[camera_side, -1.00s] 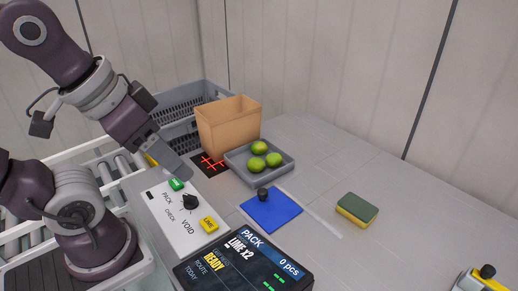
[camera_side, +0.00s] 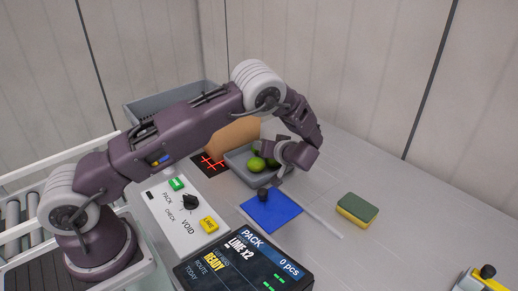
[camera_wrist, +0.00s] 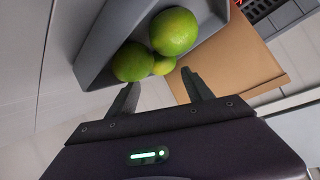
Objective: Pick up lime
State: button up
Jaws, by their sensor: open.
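Green limes lie together in a shallow grey tray (camera_side: 236,164). In the side view one lime (camera_side: 256,164) shows clearly, and the others are partly hidden by my arm. In the wrist view there are a large near lime (camera_wrist: 175,31), a second lime (camera_wrist: 131,62) on the left and a third (camera_wrist: 163,67) partly hidden between them. My gripper (camera_wrist: 158,88) is open and empty, its two fingers apart and pointing toward the limes. In the side view my gripper is over the tray's right side, its fingertips hard to make out.
A brown cardboard box (camera_side: 231,138) stands behind the tray, with a grey crate (camera_side: 175,101) behind it. A blue mat (camera_side: 272,212) with a black knob lies in front. A sponge (camera_side: 357,210) lies to the right. The table at the right back is clear.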

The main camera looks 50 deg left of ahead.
jog(key=a+f, duration=0.2)
jog(key=a, duration=0.1)
jog(key=a+f, duration=0.1)
jog(key=a, duration=0.1)
jog(key=shift+w+f, duration=0.2)
jog(key=shift+f, duration=0.1)
grip_shut()
jog(key=r, duration=1)
jog(key=shift+w+r, duration=0.25)
jog(key=shift+w, duration=0.05)
jog(key=shift+o, duration=2)
grip_release()
jog(key=shift+d+r, duration=0.1)
jog(key=v, duration=0.6)
jog(key=shift+w, duration=0.1)
jog(key=shift+d+r, duration=0.25)
jog(key=shift+d, duration=0.1)
jog(key=c, duration=0.4)
